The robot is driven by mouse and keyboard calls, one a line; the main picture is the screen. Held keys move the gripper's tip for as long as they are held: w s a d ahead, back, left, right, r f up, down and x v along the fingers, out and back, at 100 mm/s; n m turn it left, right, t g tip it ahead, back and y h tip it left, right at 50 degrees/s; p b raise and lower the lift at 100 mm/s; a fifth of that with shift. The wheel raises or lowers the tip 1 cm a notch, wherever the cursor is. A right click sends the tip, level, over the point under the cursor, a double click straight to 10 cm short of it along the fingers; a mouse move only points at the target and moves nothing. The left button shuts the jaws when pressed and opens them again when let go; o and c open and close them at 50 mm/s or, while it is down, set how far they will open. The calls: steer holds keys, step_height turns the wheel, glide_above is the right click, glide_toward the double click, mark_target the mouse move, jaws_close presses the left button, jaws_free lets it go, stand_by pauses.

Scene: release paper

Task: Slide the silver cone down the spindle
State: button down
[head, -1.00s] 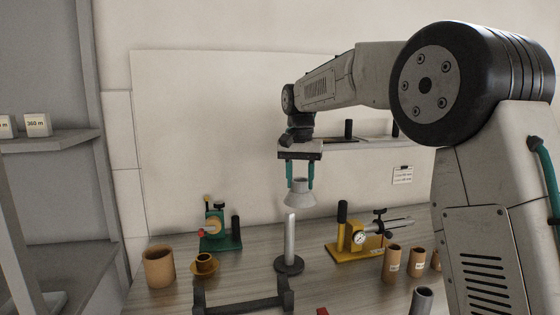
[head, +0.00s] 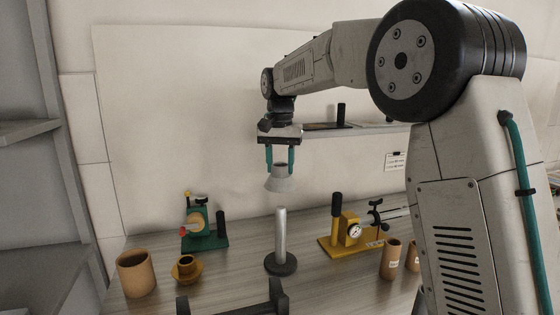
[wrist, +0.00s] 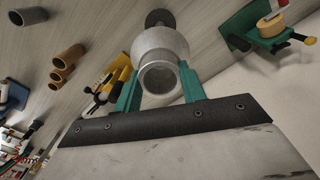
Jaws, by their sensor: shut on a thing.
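The silver cone (head: 279,182) is held by my gripper (head: 280,160), whose teal fingers are shut on its narrow upper neck. The cone hangs wide end down, clear of the table. The spindle (head: 281,238), an upright silver rod on a round dark base, stands on the table just below it. In the head view a small gap shows between the cone's lower rim and the spindle's top. In the wrist view the cone (wrist: 160,60) sits between the fingers (wrist: 160,88), and the spindle's dark base (wrist: 160,18) shows beyond it; the rod is mostly hidden by the cone.
A green device (head: 205,228) and brown cups (head: 136,273) stand left of the spindle. A yellow device with a gauge (head: 345,238) and brown tubes (head: 391,258) stand to the right. A dark bracket (head: 235,303) lies in front. A shelf (head: 345,130) runs along the wall behind.

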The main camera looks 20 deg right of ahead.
glide_above(280, 225)
steer(key=w, duration=0.2)
steer(key=shift+s+d+f, duration=0.15)
steer(key=shift+f, duration=1.1)
steer(key=shift+s+d+f, duration=0.1)
steer(key=shift+d+f, duration=0.05)
steer(key=shift+f, duration=1.05)
steer(key=shift+f, duration=7.1)
steer(key=shift+r, duration=0.1)
